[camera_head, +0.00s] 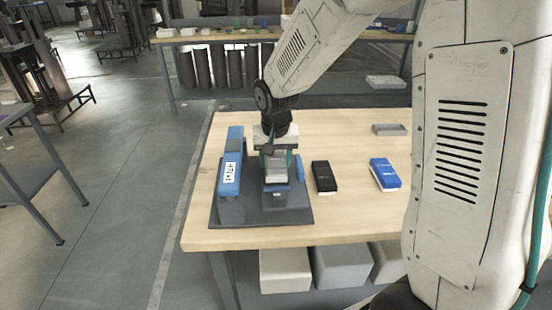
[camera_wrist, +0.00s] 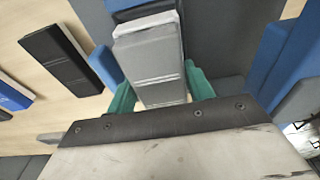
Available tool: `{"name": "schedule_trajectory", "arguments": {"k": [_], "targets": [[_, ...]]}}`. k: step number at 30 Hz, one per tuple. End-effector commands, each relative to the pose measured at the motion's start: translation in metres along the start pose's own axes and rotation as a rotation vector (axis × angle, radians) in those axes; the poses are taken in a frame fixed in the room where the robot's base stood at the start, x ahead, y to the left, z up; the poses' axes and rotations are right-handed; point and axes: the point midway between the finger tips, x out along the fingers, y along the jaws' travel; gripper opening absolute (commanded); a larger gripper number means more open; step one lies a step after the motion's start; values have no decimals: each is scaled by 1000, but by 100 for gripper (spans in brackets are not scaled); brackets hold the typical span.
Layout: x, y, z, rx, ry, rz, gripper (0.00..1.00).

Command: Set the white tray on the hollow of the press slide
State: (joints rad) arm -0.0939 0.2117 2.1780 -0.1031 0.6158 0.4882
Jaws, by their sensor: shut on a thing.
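The white tray, a pale grey-white block with lines across its top, is in my gripper in the head view (camera_head: 276,173) and the wrist view (camera_wrist: 152,60). My gripper (camera_head: 276,160) is shut on it, with a teal finger on each side in the wrist view (camera_wrist: 160,88). The press slide (camera_head: 277,197) is a blue part on a dark grey base plate (camera_head: 298,216); dark blue also shows beyond the tray in the wrist view (camera_wrist: 147,13). The tray is over or at the slide; I cannot tell if they touch. The hollow is hidden.
A blue upright block with a white label (camera_head: 231,178) stands left of the slide on the same plate. A black case (camera_head: 323,176) and a blue case (camera_head: 384,174) lie to the right, with a grey shallow tray (camera_head: 390,129) behind. The wooden table (camera_head: 350,220) is bare in front of them.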

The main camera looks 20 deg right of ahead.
Motion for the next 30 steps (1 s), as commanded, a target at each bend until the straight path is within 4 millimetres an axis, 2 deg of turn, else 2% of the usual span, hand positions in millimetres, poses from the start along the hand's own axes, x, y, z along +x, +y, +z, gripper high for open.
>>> {"name": "schedule_trajectory", "arguments": {"k": [30], "targets": [[11,0,1,0,0,0,29]]}}
